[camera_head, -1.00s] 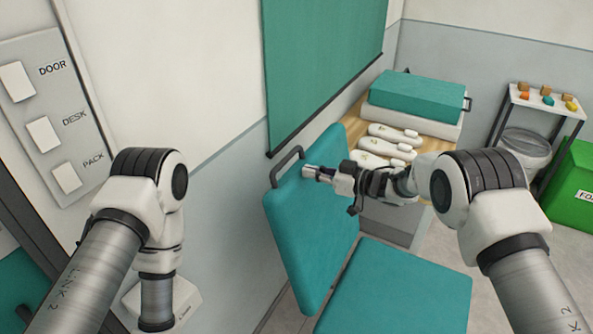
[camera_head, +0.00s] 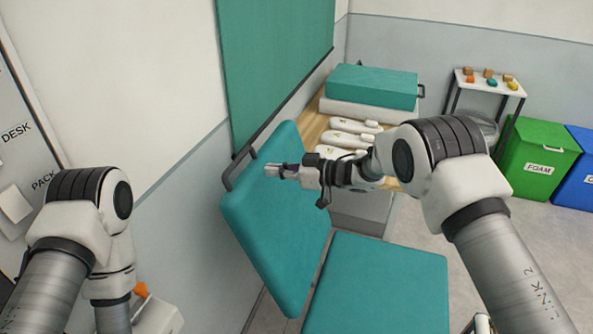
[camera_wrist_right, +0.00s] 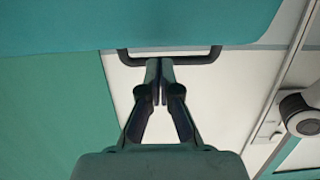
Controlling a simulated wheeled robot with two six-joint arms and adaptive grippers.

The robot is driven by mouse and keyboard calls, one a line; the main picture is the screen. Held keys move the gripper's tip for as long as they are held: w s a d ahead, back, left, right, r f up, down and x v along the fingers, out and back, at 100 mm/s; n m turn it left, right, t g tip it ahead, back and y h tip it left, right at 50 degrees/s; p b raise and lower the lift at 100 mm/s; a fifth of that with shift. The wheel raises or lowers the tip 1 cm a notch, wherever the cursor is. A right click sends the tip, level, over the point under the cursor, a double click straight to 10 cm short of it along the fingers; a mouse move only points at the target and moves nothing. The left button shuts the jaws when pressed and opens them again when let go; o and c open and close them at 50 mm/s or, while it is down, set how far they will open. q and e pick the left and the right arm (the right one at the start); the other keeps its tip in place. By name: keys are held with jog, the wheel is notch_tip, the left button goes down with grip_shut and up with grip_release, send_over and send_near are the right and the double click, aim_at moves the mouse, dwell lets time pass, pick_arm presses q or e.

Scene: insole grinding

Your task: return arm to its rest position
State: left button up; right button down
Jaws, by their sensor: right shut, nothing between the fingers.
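My right arm (camera_head: 470,180) comes in from the right and reaches toward the teal chair. My right gripper (camera_head: 272,170) is in front of the upper part of the teal backrest (camera_head: 270,225) in the head view. In the right wrist view the fingertips (camera_wrist_right: 159,66) are together with nothing between them, and a dark handle bar (camera_wrist_right: 205,58) shows just past them. I cannot tell whether they touch it. My left arm (camera_head: 80,225) is bent at the left; its gripper is out of view.
The teal seat (camera_head: 380,285) lies below the right arm. Behind are a wooden table (camera_head: 312,127) with several white insoles (camera_head: 350,138) and a teal box (camera_head: 372,86), a small shelf (camera_head: 490,85), a green FOAM bin (camera_head: 540,155) and a blue bin (camera_head: 578,170).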

jog(key=v, duration=0.9)
jog(key=s+d+f+m+h+b, duration=0.1)
jog(key=s+d+f+m+h, duration=0.15)
jog(key=s+f, duration=0.45)
jog(key=s+d+f+m+t+h+b, duration=0.1)
jog(key=s+f+m, duration=0.25)
jog(key=f, duration=0.75)
jog(key=s+d+f+m+h+b, duration=0.2)
jog(key=s+f+m, duration=0.2)
jog(key=f, duration=0.4)
jog(key=s+d+f+m+g+h, duration=0.25)
jog(key=s+d+f+h, duration=0.25)
jog(key=s+f, duration=0.5)
pick_arm(q)
jog(key=f, duration=0.4)
jog(key=shift+s+d, duration=0.1)
jog(key=shift+d, duration=0.1)
pick_arm(e)
jog(key=s+d+r+g+h, duration=0.1)
jog(key=s+d, duration=0.3)
jog(key=s, duration=0.5)
jog(key=s+d+m+g+h, duration=0.1)
jog(key=s+d+g+h, duration=0.2)
jog(key=s, duration=0.7)
jog(key=shift+d+r, duration=0.35)
jog(key=shift+d, duration=0.2)
jog(key=shift+s+m+g, duration=0.15)
jog(key=shift+m+g, duration=0.1)
